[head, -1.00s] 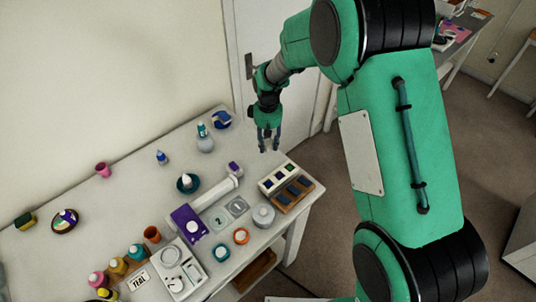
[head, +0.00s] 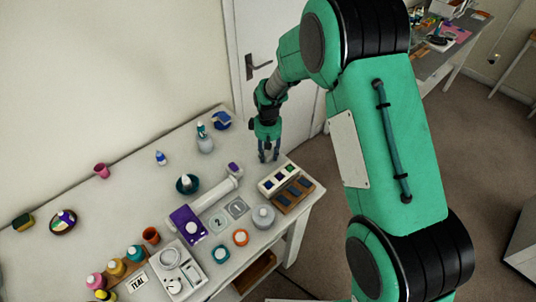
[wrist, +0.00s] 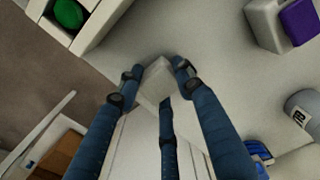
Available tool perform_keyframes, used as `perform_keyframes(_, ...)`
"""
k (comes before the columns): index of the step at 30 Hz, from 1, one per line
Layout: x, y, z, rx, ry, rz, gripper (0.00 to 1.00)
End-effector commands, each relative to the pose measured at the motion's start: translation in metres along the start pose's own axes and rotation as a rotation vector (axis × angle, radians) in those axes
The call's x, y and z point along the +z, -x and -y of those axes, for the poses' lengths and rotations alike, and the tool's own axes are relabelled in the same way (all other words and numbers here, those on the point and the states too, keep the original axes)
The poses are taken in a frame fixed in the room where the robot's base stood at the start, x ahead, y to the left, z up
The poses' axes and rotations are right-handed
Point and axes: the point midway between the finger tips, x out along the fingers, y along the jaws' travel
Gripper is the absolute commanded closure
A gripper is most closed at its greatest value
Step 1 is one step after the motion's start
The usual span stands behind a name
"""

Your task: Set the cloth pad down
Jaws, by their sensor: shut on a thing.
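My gripper (head: 268,154) is low over the far right corner of the white table, behind the compartment tray. In the wrist view its blue-grey fingers (wrist: 156,72) are closed around a pale, off-white pad (wrist: 155,82), which I take for the cloth pad. The fingers partly cover it, and its edge shows between their tips. In the head view I cannot make out the pad. I cannot tell whether it touches the tabletop.
A white tray with coloured pieces (head: 263,185) stands just in front of my gripper; the wrist view shows its corner (wrist: 94,30). A grey bottle (head: 205,145) and a blue item (head: 221,121) stand behind left.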

Motion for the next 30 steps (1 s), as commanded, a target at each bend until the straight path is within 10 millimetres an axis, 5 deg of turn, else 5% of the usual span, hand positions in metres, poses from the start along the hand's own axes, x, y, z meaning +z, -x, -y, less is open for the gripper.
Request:
perform_keyframes(13,-0.0003,-0.0037,-0.0001,0.0,0.0,-0.001,0.86)
perform_keyframes(14,-0.0003,-0.0034,-0.0002,0.0,0.0,-0.001,0.6)
perform_keyframes(16,-0.0003,-0.0032,-0.0002,0.0,0.0,-0.001,0.46)
perform_keyframes(30,-0.0005,0.0023,-0.0002,0.001,0.0,-0.001,0.45)
